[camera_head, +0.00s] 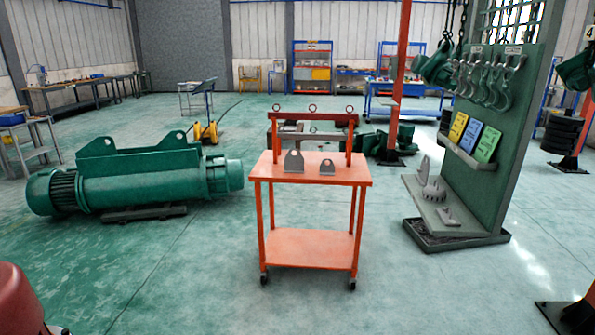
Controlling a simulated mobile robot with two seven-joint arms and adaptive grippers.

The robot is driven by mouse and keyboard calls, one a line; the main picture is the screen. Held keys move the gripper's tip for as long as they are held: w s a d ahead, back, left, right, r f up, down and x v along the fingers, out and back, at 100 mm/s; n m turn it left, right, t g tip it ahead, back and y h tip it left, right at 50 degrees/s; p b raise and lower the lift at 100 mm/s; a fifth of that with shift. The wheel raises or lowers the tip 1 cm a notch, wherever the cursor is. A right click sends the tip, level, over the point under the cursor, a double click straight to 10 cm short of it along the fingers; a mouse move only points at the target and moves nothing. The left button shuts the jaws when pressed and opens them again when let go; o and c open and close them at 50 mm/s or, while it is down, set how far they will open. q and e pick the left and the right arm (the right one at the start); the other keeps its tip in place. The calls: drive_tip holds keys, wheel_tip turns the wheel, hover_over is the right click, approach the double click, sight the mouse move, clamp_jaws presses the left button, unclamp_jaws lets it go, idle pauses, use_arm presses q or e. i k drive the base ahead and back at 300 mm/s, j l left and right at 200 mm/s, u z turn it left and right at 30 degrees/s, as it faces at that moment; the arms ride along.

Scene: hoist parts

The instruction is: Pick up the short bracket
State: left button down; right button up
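Two grey metal brackets stand upright on the top of an orange wheeled cart (262,171) in the middle of the head view. The short bracket (327,168) is the right one, low with a hole near its top. The taller bracket (294,161) stands to its left, apart from it, with a rounded top and a hole. Neither of my grippers is in view.
An orange rack with a grey beam (308,136) and eye bolts stands behind the brackets. A green hoist (145,182) lies left of the cart. A green hook board (495,140) stands to the right. The floor in front of the cart is clear.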

sight(325, 170)
drive_tip(key=i, duration=1.5)
drive_tip(key=i+j+z, duration=0.1)
drive_tip(key=i, duration=1.4)
